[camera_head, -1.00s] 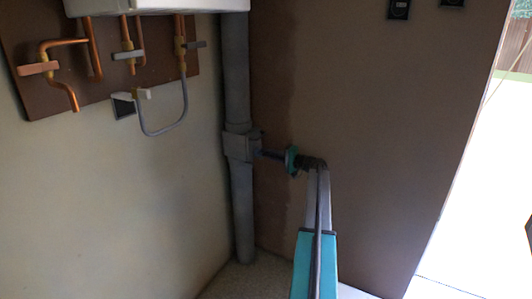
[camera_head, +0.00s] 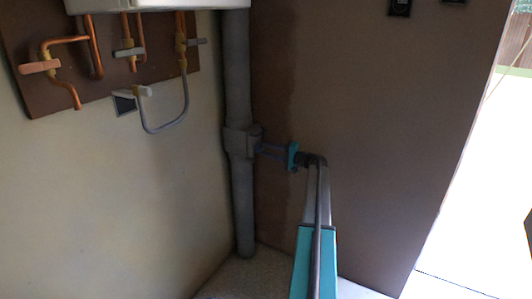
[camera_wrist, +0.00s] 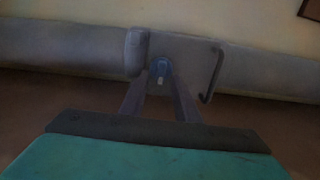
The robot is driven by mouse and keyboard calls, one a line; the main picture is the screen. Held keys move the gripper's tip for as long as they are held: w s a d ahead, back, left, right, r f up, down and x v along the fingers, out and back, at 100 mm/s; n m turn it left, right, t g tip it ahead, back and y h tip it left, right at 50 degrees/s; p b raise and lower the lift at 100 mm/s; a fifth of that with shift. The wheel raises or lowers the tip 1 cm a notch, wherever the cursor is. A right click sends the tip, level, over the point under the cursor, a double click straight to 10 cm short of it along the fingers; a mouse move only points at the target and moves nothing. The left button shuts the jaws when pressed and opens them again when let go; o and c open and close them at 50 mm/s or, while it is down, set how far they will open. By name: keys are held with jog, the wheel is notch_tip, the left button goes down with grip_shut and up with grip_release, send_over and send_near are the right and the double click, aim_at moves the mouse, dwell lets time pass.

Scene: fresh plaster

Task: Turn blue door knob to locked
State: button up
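A small blue knob (camera_wrist: 160,67) sits on the face of a grey box (camera_wrist: 185,55), which is fixed on a grey pipe. In the head view the same grey box (camera_head: 238,141) is at the middle of the upright pipe, and the knob cannot be made out there. My gripper (camera_wrist: 160,82) points at the box, with its two fingers apart on either side of the knob. It looks open, and no clear contact with the knob shows. In the head view my gripper (camera_head: 262,149) is close to the box's right side. The knob's locked mark cannot be read.
The grey pipe (camera_head: 238,80) runs up the wall corner. Copper pipes with valves (camera_head: 65,65) are on a brown board at upper left, under a white unit (camera_head: 150,5). A brown wall (camera_head: 380,150) stands to the right. The floor (camera_head: 240,278) near the corner looks clear.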

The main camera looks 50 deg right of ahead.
jog(key=shift+d, duration=0.1)
jog(key=shift+s, duration=0.2)
jog(key=v, duration=1.3)
jog(key=shift+s, duration=0.25)
jog(key=shift+w, duration=0.1)
